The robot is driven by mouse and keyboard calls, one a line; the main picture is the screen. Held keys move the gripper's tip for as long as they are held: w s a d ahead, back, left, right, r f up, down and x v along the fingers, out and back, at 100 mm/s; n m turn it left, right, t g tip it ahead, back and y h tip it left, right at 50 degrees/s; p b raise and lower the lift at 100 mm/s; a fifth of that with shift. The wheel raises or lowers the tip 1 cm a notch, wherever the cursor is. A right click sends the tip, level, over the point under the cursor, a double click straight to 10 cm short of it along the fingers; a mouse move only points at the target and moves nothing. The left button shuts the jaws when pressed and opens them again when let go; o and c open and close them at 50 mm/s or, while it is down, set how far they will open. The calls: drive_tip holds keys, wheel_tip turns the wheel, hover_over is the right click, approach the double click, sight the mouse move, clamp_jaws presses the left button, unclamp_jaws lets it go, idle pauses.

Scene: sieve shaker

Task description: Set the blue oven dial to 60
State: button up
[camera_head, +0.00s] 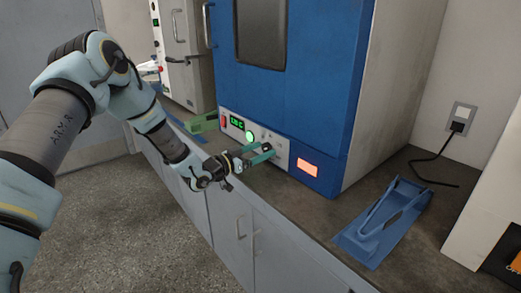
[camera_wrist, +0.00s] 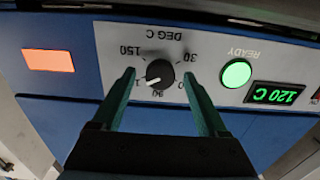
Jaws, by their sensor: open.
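The blue oven (camera_head: 310,100) stands on the counter, with a pale control panel (camera_head: 283,158) low on its front. Its dial (camera_wrist: 160,73) is a black round knob with a white pointer mark. In the upside-down wrist view the pointer aims lower left, toward a number partly hidden by a finger. The green display (camera_wrist: 274,95) reads 120 C. My gripper (camera_wrist: 160,77) is open, with its teal fingers on either side of the dial and visible gaps between. In the head view my gripper (camera_head: 267,149) is at the panel.
A green READY light (camera_wrist: 236,73) is beside the dial, and an orange lit panel (camera_head: 308,168) is at the oven's lower right. A blue scoop-like tool (camera_head: 380,225) lies on the counter at right. A white machine (camera_head: 187,60) stands to the left.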

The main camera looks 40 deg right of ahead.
clamp_jaws()
idle(0.7)
